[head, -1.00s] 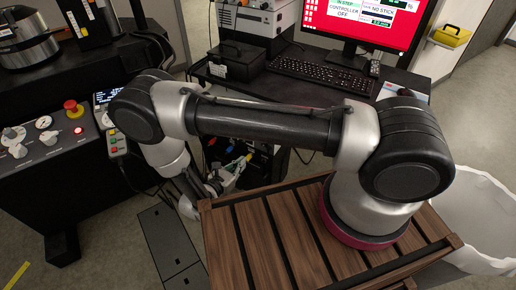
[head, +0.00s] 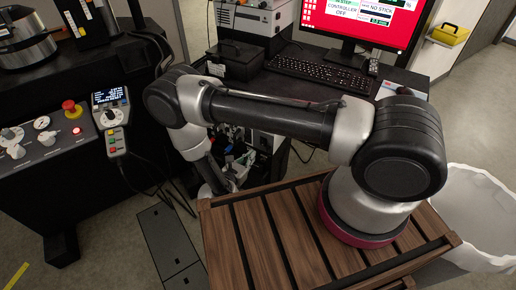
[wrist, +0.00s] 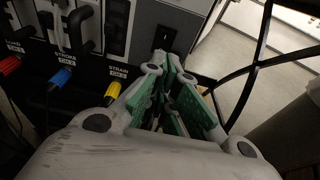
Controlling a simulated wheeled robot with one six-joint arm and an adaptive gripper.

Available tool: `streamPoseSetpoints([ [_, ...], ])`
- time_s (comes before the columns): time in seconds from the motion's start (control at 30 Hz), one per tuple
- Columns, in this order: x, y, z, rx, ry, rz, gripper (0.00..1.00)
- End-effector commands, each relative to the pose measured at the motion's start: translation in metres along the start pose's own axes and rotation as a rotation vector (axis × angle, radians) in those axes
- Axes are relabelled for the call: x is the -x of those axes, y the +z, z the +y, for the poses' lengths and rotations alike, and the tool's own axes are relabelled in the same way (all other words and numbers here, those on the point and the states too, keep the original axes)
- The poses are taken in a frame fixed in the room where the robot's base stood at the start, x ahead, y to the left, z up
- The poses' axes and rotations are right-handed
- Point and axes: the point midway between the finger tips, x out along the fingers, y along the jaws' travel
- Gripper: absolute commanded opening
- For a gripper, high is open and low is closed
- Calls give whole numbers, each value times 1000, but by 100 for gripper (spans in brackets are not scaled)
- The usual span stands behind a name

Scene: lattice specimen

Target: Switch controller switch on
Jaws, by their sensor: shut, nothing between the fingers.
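The controller (wrist: 185,20) shows at the top of the wrist view as a dark and grey panel with STROKE and STRAIN labels. A small black switch-like part (wrist: 164,38) sits on its right section, just beyond my fingertips; whether it is touched I cannot tell. My gripper (wrist: 172,75) has green pads and its fingers are shut and empty, pointing at this panel. In the head view my arm hides most of the gripper and the controller under the desk. The monitor (head: 362,20) has a red screen reading CONTROLLER OFF.
Red, blue (wrist: 61,78) and yellow plugs (wrist: 112,92) sit along the panel's lower edge. Black cables (wrist: 255,65) loop close to the right of my gripper. A machine console with a red emergency button (head: 70,107) and a pendant (head: 112,115) stands at left.

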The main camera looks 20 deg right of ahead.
Motion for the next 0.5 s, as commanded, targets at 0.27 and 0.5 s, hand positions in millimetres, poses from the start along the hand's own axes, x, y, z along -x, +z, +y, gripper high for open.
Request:
streamPoseSetpoints([
  [0.27, -49, 8, -1, -1, -4, 0, 0],
  [0.5, -63, 12, 0, 0, 0, 0, 0],
])
